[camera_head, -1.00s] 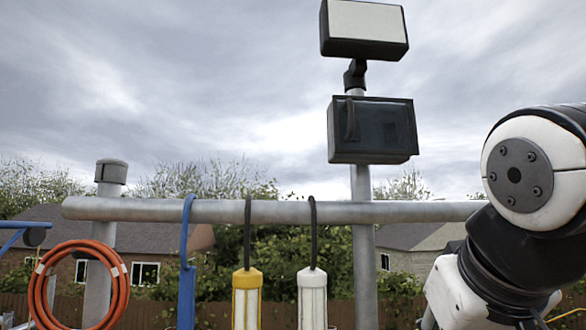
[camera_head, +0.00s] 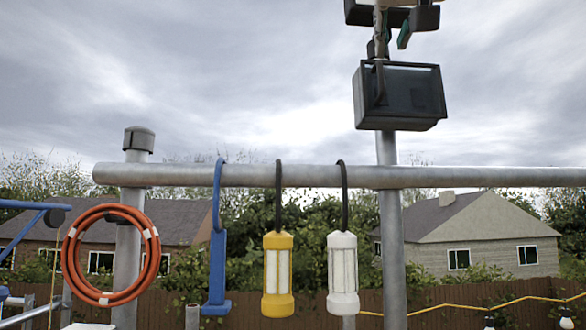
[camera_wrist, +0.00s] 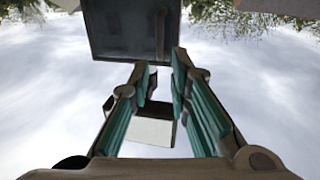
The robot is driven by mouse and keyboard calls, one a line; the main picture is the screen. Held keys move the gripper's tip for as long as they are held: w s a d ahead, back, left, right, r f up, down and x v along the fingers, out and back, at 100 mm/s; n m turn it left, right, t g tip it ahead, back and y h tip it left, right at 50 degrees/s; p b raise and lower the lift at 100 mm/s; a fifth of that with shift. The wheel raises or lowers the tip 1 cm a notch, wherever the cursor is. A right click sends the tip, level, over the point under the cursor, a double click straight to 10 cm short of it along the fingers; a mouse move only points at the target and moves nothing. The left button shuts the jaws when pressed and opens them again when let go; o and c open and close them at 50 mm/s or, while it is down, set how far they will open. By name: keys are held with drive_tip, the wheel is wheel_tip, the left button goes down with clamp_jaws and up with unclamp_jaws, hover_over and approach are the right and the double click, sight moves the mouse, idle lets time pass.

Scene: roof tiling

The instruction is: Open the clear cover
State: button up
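The dark box with a clear, smoky cover (camera_head: 415,92) is fixed to an upright post. The cover looks closed. A dark curved handle (camera_head: 380,82) stands at its left side. The wrist view seems upside down: the cover (camera_wrist: 120,35) is at the top, with the handle (camera_wrist: 160,35) at its right. My gripper (camera_head: 395,35) is just above the box at the top of the head view. In the wrist view my gripper (camera_wrist: 160,68) has its teal-padded fingers apart, with nothing seen held between them. Its fingertips point towards the cover's edge near the handle; contact is unclear.
The floodlight (camera_wrist: 150,128) shows between the fingers, behind them.

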sight(381, 73)
drive_tip(key=w, duration=0.3)
drive_tip(key=w+d+p, duration=0.1)
drive_tip(key=w, duration=0.3)
drive_tip(key=w+d+p, duration=0.1)
drive_tip(key=w, duration=0.3)
drive_tip(key=shift+w+d, duration=0.1)
drive_tip(key=shift+w, duration=0.1)
clamp_jaws()
